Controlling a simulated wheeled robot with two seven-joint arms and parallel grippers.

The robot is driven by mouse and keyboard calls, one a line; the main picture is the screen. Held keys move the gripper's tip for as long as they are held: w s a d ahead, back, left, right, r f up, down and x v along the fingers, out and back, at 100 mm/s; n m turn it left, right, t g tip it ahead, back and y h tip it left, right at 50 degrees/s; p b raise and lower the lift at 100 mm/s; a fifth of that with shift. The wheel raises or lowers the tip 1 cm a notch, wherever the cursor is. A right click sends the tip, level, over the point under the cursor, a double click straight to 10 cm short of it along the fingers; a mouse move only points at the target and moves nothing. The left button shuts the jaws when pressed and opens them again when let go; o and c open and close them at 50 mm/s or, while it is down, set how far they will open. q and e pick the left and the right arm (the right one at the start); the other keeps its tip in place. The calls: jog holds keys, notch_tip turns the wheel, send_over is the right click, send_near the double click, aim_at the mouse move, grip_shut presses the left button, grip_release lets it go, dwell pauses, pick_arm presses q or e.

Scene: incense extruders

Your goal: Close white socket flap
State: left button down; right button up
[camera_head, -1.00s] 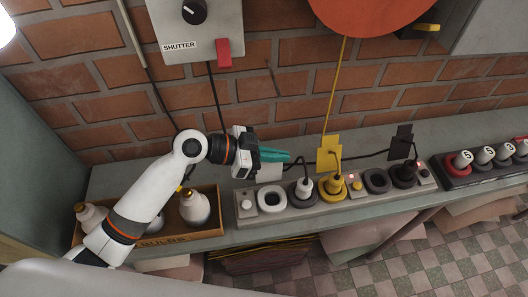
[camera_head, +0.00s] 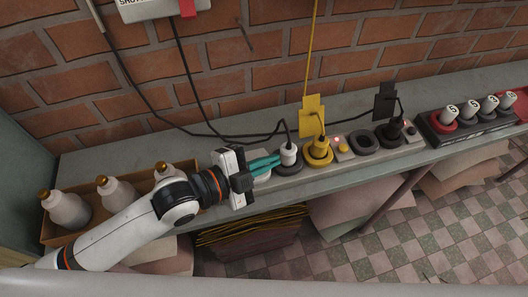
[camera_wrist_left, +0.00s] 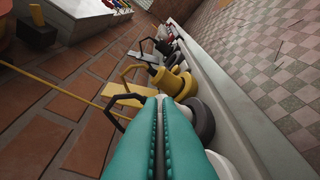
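The white socket (camera_head: 262,178) is the leftmost round socket on the grey power strip, and my left gripper covers most of it. No white flap stands up behind it. Whether the flap lies fully flat is hidden by the fingers. My left gripper (camera_head: 277,160) has teal fingers, closed together and empty, lying over the white socket and pointing toward the neighbouring dark socket with a white plug (camera_head: 288,156). In the left wrist view the fingers (camera_wrist_left: 160,100) run side by side, with a white edge (camera_wrist_left: 218,165) at their right. My right gripper is not in view.
A yellow socket (camera_head: 317,152) with a raised yellow flap (camera_head: 313,113) and a raised black flap (camera_head: 384,100) are farther right. Black cables run behind the strip, before the brick wall.

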pick_arm(q)
jog(key=shift+s+d+f+m+t+h+b, duration=0.15)
jog(key=shift+s+f+m+t+b, duration=0.1)
jog(key=shift+s+f+m+b, duration=0.3)
jog(key=shift+s+d+f+m+t+h+b, duration=0.15)
jog(key=shift+f+m+t+b, duration=0.1)
jog(key=shift+f+m, duration=0.35)
jog(key=shift+s+f+m+t+b, duration=0.15)
jog(key=shift+f+m+t+b, duration=0.1)
jog(key=shift+f+m, duration=0.25)
jog(key=shift+s+f+m+t+b, duration=0.15)
jog(key=shift+f+m+t, duration=0.1)
jog(key=shift+f, duration=0.3)
jog(key=shift+s+f, duration=0.1)
jog(key=shift+f, duration=0.5)
jog(key=c, duration=1.6)
grip_release()
jog(key=shift+c, duration=0.2)
jog(key=v, duration=1.2)
